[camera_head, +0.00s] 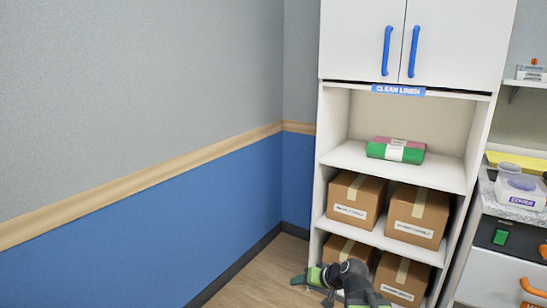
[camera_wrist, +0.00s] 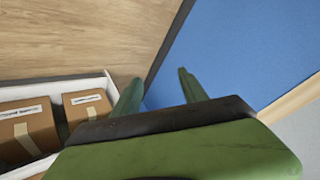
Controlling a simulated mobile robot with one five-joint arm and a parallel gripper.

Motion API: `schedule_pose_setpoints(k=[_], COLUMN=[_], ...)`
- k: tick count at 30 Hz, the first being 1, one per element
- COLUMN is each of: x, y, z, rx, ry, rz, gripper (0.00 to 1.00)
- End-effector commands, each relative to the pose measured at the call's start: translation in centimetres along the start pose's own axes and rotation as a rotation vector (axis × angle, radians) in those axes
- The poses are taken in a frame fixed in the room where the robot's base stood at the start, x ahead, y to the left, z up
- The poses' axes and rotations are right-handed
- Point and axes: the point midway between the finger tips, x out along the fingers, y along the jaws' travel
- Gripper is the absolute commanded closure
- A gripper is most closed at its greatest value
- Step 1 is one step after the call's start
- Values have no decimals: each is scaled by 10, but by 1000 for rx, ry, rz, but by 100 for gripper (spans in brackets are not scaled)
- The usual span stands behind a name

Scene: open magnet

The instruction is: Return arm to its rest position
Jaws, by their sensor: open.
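My gripper (camera_head: 301,281) is low in the head view, in front of the lower shelves of the white cabinet, with its jaws toward the left. In the wrist view its two green fingers (camera_wrist: 159,88) stand apart with nothing between them. It is open and empty. Beyond the fingers are the blue lower wall (camera_wrist: 245,50) and the wood floor (camera_wrist: 90,35). My dark arm links hide part of the lowest boxes in the head view.
The white cabinet (camera_head: 330,150) holds a green and pink folded bundle (camera_head: 396,150) and several cardboard boxes (camera_head: 417,215). Its upper doors (camera_head: 450,45) are shut. A counter (camera_head: 500,205) stands at right. Floor (camera_head: 258,275) left of my gripper is clear up to the blue wall (camera_head: 150,245).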

Motion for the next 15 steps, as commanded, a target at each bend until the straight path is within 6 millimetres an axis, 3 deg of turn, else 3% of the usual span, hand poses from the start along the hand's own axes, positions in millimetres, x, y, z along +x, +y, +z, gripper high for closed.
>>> schedule_pose_setpoints(k=[2, 4, 9, 11, 15], x=[10, 6, -34, -52, -87], y=[-8, 5, 59, 70, 44], z=[41, 72, 120, 137, 110], rx=[-70, -101, -66, -18, 1], ry=[-160, -291, -531, -615, -613], rz=[74, 170, 419, 498, 492], gripper=[50, 50, 50, 50, 50])
